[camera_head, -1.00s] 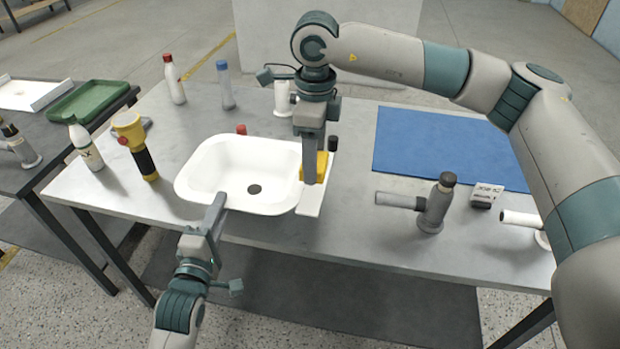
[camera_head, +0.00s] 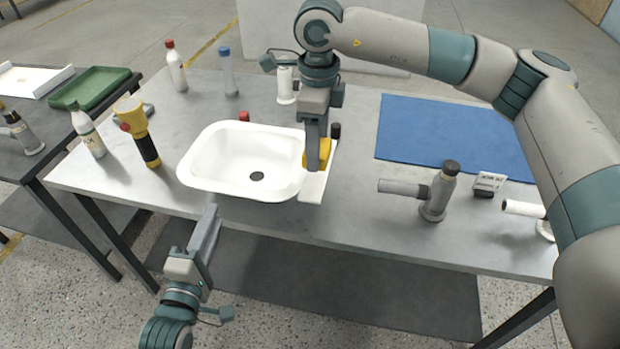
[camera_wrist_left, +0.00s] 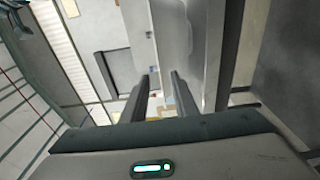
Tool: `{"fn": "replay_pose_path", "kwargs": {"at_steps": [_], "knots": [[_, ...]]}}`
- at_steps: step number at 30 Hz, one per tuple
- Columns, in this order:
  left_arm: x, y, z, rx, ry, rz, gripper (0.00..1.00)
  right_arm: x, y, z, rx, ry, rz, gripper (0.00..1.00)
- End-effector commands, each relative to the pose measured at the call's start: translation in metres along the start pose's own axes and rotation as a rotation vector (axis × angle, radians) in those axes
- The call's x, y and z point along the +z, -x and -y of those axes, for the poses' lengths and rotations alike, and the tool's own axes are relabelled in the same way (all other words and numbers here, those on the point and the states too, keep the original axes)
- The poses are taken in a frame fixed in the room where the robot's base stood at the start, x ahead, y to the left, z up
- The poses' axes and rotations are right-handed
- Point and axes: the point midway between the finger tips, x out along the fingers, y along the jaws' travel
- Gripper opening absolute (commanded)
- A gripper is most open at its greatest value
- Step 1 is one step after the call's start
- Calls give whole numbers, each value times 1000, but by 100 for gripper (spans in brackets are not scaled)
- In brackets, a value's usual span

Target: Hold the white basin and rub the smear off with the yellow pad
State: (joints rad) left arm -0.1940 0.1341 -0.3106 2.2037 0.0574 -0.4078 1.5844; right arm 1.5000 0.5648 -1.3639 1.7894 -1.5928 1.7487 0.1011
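The white basin (camera_head: 215,165) sits on the grey table, with a dark drain hole in its floor. I cannot make out a smear on it. My left gripper (camera_head: 213,212) is in front of the table's near edge, apart from the basin. In the left wrist view its two fingers (camera_wrist_left: 160,80) stand apart with nothing between them. The yellow pad (camera_head: 325,151) is at the basin's right side, over a white flat plate (camera_head: 312,188). My right gripper (camera_head: 313,165) points down at the pad, and its near finger hides part of it; its grip is unclear.
A yellow-black torch (camera_head: 143,145) and a white bottle (camera_head: 90,135) stand left of the basin. Red-capped (camera_head: 175,68) and blue-capped (camera_head: 228,75) bottles stand behind. A blue mat (camera_head: 450,135) lies right, with a grey fitting (camera_head: 437,192) in front of it.

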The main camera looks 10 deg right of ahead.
Motion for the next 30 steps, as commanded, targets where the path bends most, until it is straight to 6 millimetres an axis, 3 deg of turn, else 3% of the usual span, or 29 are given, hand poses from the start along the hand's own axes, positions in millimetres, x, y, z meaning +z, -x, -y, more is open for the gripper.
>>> {"fn": "replay_pose_path", "kwargs": {"at_steps": [3,10,30], "knots": [[0,19,1,-2,0,0,26,0,0,0,0,0,0,36],[0,39,0,-1,0,0,26,0,0,0,0,0,0,36],[0,42,2,-2,-4,0,26,0,0,0,0,5,0,36]]}}
